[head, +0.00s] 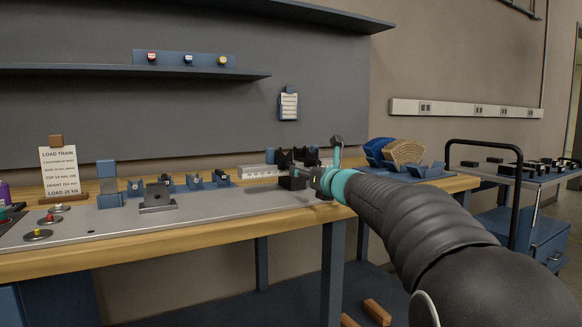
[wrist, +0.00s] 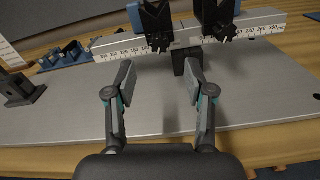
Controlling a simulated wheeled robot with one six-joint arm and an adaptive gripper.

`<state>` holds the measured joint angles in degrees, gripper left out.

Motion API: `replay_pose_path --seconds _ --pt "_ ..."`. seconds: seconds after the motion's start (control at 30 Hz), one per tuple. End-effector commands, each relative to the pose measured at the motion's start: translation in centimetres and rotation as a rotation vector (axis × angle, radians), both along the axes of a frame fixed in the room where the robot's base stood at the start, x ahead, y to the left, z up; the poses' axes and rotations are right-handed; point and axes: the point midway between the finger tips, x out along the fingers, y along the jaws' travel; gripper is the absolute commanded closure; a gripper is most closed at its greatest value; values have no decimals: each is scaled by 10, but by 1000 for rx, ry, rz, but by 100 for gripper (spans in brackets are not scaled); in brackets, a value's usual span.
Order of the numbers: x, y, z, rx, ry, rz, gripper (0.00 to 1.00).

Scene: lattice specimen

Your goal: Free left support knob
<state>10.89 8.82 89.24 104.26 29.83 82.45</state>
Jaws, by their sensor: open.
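A pale beam with a printed scale (wrist: 112,50) runs across the top of the wrist view and also shows in the head view (head: 258,172). Two black supports are clamped on it. The left support (wrist: 155,18) has a dark knob (wrist: 160,44) on its near face; the right support (wrist: 214,12) has a similar knob (wrist: 223,36). My gripper (wrist: 160,70) is open and empty, its fingers spread wide. The left support knob appears between and beyond the fingertips, apart from them. In the head view my gripper (head: 312,179) is beside the beam and partly hides the supports.
A grey metal plate (wrist: 60,122) covers the wooden bench, mostly clear near the gripper. A dark block (wrist: 187,62) stands under the beam near the right finger. A dark bracket (wrist: 18,90) is at left. Blue holders (head: 195,182) stand left of the beam.

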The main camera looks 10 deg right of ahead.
Motion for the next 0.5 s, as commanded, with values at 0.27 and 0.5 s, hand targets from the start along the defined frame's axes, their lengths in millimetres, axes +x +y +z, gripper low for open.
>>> replay_pose_path --seconds 0.27,0.5 --pt "48 17 1 -1 2 2 46" --pt "71 23 0 -1 2 1 46"
